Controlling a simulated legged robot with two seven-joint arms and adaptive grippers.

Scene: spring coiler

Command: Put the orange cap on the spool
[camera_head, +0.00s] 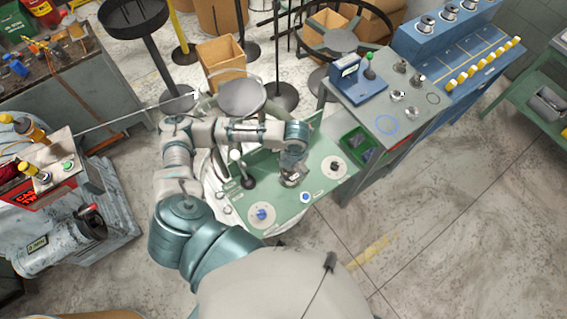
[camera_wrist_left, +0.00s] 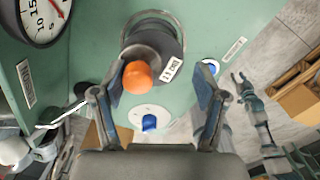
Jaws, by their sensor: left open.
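My left gripper (camera_head: 292,172) hangs over the green table (camera_head: 290,205). In the left wrist view its fingers (camera_wrist_left: 160,85) are apart and empty. The round orange cap (camera_wrist_left: 138,76) shows between them, nearer the left finger. It appears in front of a dark round piece (camera_wrist_left: 160,42) with a white label; I cannot tell whether they touch. A blue spool-like piece (camera_wrist_left: 150,122) stands on a white disc, also seen in the head view (camera_head: 262,213). The orange cap is hidden in the head view. A teal claw-like shape (camera_wrist_left: 241,84), possibly my right gripper, is small and far off.
A second white disc (camera_head: 335,167) lies at the table's right. A blue button (camera_head: 305,197) is near the front edge. A lever with a white ball (camera_head: 235,156) stands at the left. A dial gauge (camera_wrist_left: 42,18) and a green bin (camera_head: 357,142) are close by.

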